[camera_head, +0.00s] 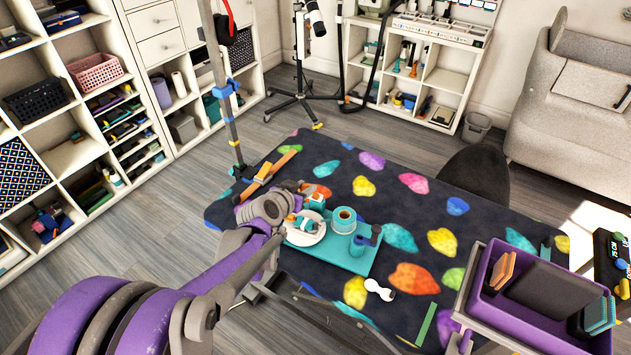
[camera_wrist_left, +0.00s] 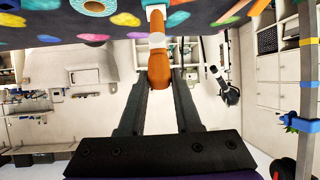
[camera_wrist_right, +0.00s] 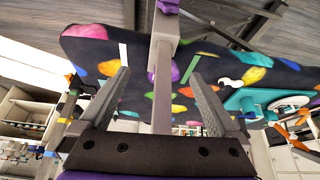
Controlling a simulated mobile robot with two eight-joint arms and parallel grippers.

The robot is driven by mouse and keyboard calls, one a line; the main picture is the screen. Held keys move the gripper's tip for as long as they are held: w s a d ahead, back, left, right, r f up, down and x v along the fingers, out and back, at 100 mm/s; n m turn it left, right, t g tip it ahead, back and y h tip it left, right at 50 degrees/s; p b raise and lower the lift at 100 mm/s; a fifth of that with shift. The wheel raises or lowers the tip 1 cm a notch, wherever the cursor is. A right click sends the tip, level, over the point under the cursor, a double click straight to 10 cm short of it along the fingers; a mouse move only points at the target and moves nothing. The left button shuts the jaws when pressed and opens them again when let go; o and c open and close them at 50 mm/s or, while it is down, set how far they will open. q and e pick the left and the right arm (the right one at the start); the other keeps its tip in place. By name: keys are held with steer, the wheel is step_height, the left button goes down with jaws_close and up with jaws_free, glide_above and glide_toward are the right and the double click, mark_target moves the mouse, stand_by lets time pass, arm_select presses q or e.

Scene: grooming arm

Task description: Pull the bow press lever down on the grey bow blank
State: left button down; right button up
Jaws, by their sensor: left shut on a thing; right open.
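My left gripper (camera_wrist_left: 160,76) is shut on an orange lever handle (camera_wrist_left: 160,62). A pale shaft runs up from the handle toward the table in the left wrist view. In the head view the left gripper (camera_head: 296,190) is at the table's near left edge, beside the teal press base (camera_head: 358,263). The base bears a white round plate (camera_head: 301,240) and a teal ring (camera_head: 344,214). A grey bow blank cannot be made out for certain. My right gripper (camera_wrist_right: 160,95) is open, its fingers apart on either side of a grey post in the right wrist view.
The dark table (camera_head: 395,212) has a colourful leaf print. A purple tray (camera_head: 515,325) with several blocks is at the right. Orange strips (camera_head: 270,172) lie at the left edge near a grey upright pole (camera_head: 228,112). The table's far middle is clear.

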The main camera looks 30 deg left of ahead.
arm_select(q)
steer(key=shift+w+r, duration=0.45)
steer(key=shift+w, duration=0.2)
steer(key=shift+w+a+r+p, duration=0.1)
steer(key=shift+w+r+p, duration=0.2)
steer(key=shift+w, duration=0.35)
steer(key=shift+w+a+r+p, duration=0.1)
steer(key=shift+w+r+p, duration=0.2)
steer(key=shift+w, duration=0.5)
steer(key=shift+w+r, duration=0.2)
steer(key=shift+w, duration=1.05)
steer(key=c, duration=1.1)
jaws_free()
steer(key=shift+w, duration=0.35)
steer(key=o, duration=0.6)
steer(key=shift+s, duration=0.1)
